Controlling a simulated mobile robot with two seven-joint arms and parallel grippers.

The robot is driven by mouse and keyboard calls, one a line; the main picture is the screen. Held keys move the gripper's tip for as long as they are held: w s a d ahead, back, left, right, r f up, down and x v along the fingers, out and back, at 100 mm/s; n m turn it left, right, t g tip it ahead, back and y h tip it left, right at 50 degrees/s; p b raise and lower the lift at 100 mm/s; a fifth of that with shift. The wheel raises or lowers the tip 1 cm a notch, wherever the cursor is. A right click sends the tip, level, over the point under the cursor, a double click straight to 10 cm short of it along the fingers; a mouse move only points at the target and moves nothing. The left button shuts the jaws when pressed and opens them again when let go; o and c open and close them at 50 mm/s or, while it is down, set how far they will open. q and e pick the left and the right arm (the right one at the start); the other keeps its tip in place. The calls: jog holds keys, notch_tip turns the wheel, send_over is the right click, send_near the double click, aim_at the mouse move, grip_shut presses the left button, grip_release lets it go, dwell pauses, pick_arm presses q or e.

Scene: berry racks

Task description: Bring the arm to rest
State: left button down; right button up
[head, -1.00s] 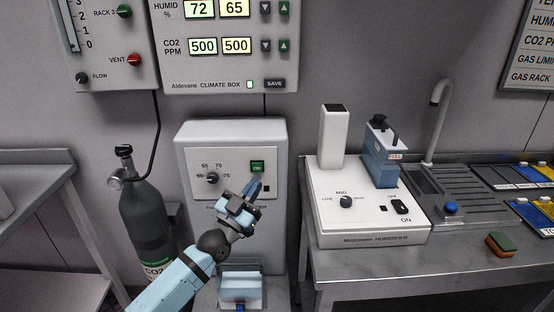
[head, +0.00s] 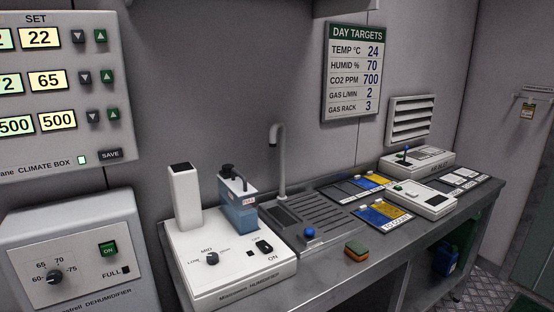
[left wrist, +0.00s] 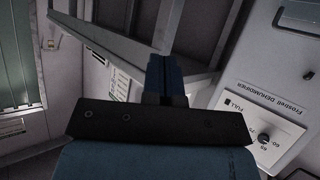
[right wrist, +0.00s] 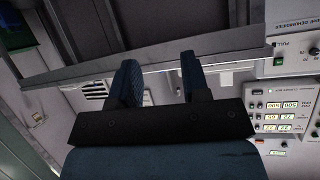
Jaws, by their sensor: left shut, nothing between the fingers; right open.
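Neither of my arms shows in the head view now. My left gripper (left wrist: 167,78) is in the left wrist view, its blue fingers together with nothing between them. The dehumidifier (left wrist: 262,110) stands to the right of it there, apart from the fingers. My right gripper (right wrist: 160,80) is in the right wrist view, its two blue fingers spread apart and empty. A grey metal frame edge (right wrist: 225,55) runs across behind the right fingers. I cannot tell how near the frame is to them.
In the head view the dehumidifier (head: 75,255) stands at lower left, below the climate box panel (head: 65,100). The white humidifier (head: 225,265) sits on the metal bench (head: 350,285), with a sink drainer (head: 315,220), a sponge (head: 356,251) and trays to its right.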

pick_arm(q)
notch_tip(320, 180, up, 17)
jog(key=s+a+y+p, duration=0.1)
jog(key=a+p, duration=0.1)
jog(key=p, duration=2.6)
jog(key=shift+s+a+r+g, duration=0.15)
jog(key=shift+s+a+g, duration=0.05)
jog(key=shift+s+g, duration=0.2)
pick_arm(e)
notch_tip(320, 180, up, 17)
jog(key=s+d+h, duration=0.1)
jog(key=d, duration=0.1)
jog(key=shift+s+d+r+g, duration=0.2)
jog(key=shift+s+g, duration=0.15)
jog(key=shift+g, duration=0.05)
jog(key=shift+f, duration=0.1)
